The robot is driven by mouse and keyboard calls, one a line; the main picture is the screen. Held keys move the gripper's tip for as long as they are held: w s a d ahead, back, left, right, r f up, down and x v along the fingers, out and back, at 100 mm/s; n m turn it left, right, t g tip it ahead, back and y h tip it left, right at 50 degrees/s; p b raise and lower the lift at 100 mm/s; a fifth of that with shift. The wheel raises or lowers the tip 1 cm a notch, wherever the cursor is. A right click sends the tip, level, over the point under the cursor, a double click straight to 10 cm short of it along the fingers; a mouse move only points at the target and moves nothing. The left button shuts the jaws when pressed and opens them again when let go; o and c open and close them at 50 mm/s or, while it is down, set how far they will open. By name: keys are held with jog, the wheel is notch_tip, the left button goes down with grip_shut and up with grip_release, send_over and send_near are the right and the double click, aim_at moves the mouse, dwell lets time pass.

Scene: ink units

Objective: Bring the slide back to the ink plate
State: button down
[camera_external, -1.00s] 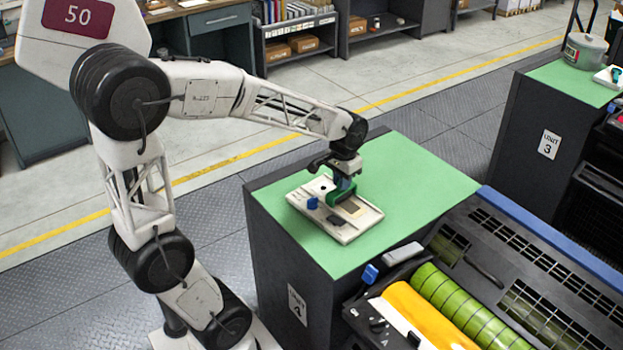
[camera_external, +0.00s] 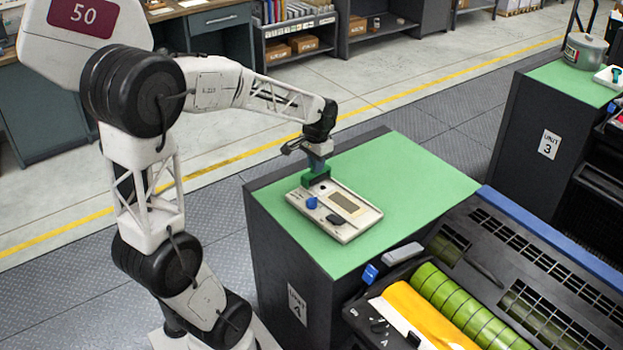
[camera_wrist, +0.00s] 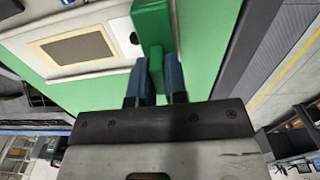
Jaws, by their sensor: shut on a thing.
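The slide (camera_external: 315,178) is a green block at the far left end of the ink plate (camera_external: 362,218), a pale flat device on the green top of unit 4. The plate's tan rectangular window (camera_external: 344,201) is uncovered. My gripper (camera_external: 318,164) is above the slide, pointing down. In the wrist view, the blue fingers of my gripper (camera_wrist: 161,80) are closed on a green upright part of the slide (camera_wrist: 151,32). The slide's underside contact is hidden.
A blue knob (camera_external: 311,203) and a small black part (camera_external: 334,218) sit on the plate's near side. The green top (camera_external: 420,185) is clear to the right. A press with orange and green rollers (camera_external: 455,305) stands at the front right.

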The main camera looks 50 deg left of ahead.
jog(key=shift+a, duration=0.1)
jog(key=c, duration=1.1)
grip_release()
jog(key=shift+c, duration=0.2)
jog(key=shift+r, duration=0.1)
jog(key=shift+r, duration=3.8)
jog(key=s+d+f+m+t, duration=0.1)
jog(key=s+d+f, duration=0.3)
jog(key=s+d, duration=1.2)
jog(key=shift+s+d+t, duration=0.35)
jog(key=shift+d+t, duration=0.45)
jog(key=shift+d, duration=0.45)
jog(key=shift+f, duration=0.1)
